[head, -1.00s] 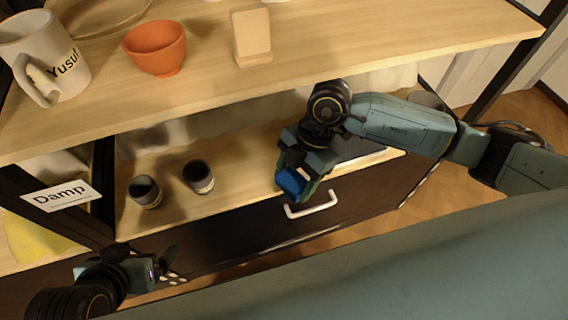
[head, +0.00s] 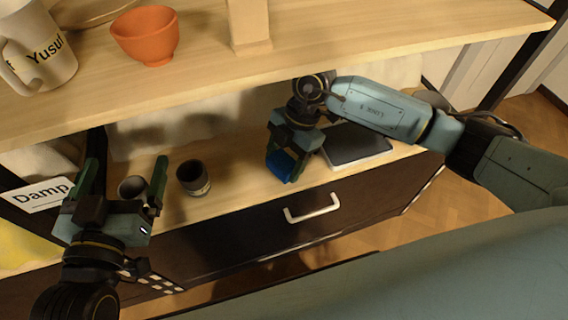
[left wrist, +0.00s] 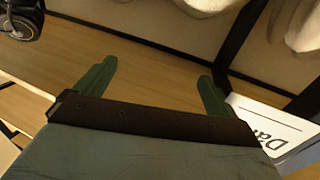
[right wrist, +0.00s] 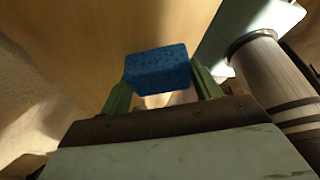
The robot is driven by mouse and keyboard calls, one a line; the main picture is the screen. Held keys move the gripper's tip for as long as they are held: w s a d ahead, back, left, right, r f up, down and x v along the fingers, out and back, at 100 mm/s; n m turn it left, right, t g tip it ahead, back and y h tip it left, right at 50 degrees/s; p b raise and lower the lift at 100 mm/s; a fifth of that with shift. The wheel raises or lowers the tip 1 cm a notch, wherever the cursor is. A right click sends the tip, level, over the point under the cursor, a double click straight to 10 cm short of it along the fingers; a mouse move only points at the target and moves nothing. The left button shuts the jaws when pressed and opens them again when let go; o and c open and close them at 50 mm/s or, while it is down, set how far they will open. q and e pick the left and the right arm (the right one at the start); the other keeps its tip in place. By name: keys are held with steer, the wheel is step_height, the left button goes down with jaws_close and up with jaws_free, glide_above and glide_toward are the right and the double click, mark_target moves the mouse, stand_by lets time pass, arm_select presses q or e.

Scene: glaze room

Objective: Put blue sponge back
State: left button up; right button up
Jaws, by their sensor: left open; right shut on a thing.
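The blue sponge (head: 283,165) is held between the fingers of my right gripper (head: 284,172), over the lower shelf near its front edge. The right wrist view shows the sponge (right wrist: 157,71) between the green fingers; from these views I cannot tell whether it touches the shelf. My left gripper (head: 128,165) is open and empty at the shelf's left end, its fingers pointing up in the head view, one in front of a small cup. In the left wrist view, nothing lies between its fingers (left wrist: 153,80).
Two small dark-mouthed cups (head: 194,178) stand on the lower shelf (head: 240,170), left of the sponge. A flat dark slab (head: 355,144) lies to the right. Above are an orange bowl (head: 146,36), a "Yusuf" mug (head: 42,52) and a "Damp" sign (head: 38,194) hangs left.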

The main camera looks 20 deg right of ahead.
steer(key=shift+f, duration=0.5)
arm_select(q)
steer(key=r+t, duration=0.1)
steer(key=r, duration=0.1)
steer(key=shift+d+r+t, duration=0.2)
steer(key=shift+r+t, duration=0.1)
steer(key=shift+t, duration=0.1)
arm_select(e)
steer(key=o, duration=0.9)
steer(key=shift+f, duration=0.1)
